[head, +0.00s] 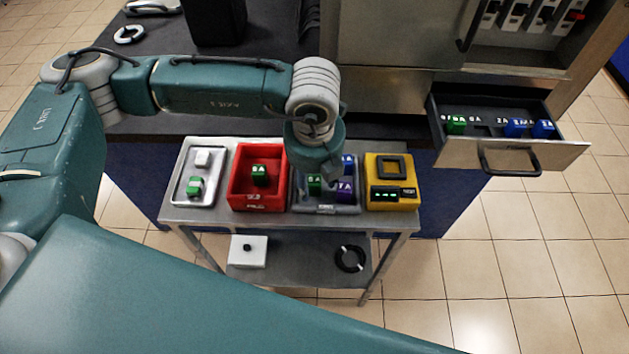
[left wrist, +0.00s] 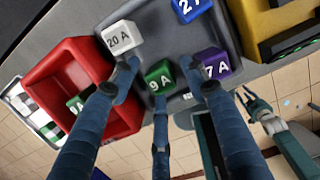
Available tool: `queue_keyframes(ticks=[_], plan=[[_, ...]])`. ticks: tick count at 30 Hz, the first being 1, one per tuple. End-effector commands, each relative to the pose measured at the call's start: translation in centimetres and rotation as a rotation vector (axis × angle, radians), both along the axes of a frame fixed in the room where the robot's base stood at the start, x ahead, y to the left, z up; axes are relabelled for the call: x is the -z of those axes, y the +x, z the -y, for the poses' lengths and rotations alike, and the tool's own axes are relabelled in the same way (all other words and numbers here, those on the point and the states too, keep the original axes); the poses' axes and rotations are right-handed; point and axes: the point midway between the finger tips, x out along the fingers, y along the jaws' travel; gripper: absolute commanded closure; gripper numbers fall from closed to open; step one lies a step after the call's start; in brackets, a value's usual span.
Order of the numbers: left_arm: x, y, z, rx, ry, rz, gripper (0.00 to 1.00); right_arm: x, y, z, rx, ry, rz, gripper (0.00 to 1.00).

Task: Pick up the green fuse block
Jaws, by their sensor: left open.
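A green fuse block (head: 314,184) sits in the grey tray on the cart, beside a purple block (head: 345,189) and a blue block (head: 349,161). In the left wrist view the green block (left wrist: 158,77), marked 9A, lies between the spread fingers of my left gripper (left wrist: 160,85). The fingers are open and not closed on it; contact cannot be told. In the head view my left gripper (head: 325,172) hangs over the grey tray, its fingers mostly hidden. Other green blocks sit in the red bin (head: 259,174), white tray (head: 194,186) and drawer (head: 456,125). My right gripper (left wrist: 262,108) shows small in the left wrist view.
A white block (left wrist: 122,37) marked 20A and the purple block (left wrist: 213,64) stand close to the fingers. The red bin (head: 238,188) and yellow device (head: 392,177) flank the grey tray (head: 330,209). An open drawer (head: 552,156) juts out at the right.

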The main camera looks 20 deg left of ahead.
Motion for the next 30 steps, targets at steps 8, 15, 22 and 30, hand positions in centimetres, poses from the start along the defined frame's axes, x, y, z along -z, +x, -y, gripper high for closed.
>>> queue_keyframes(ticks=[8, 15, 22, 30], plan=[[0.0, 0.0, 0.0, 0.000, 0.000, 0.000, 0.83, 0.0, 0.1, 1.0, 0.002, -0.011, 0.001, 0.63], [0.0, 0.0, 0.0, 0.000, -0.001, 0.000, 0.97, 0.0, 0.1, 1.1, 0.003, -0.013, 0.001, 0.63], [-0.3, 0.0, 0.0, 0.000, -0.001, 0.001, 0.97, 0.1, 0.1, 1.1, 0.003, -0.013, 0.000, 0.63], [-3.2, 0.1, 0.1, 0.001, -0.002, 0.005, 0.97, 0.8, 0.0, 1.0, 0.003, -0.011, -0.001, 0.63]])
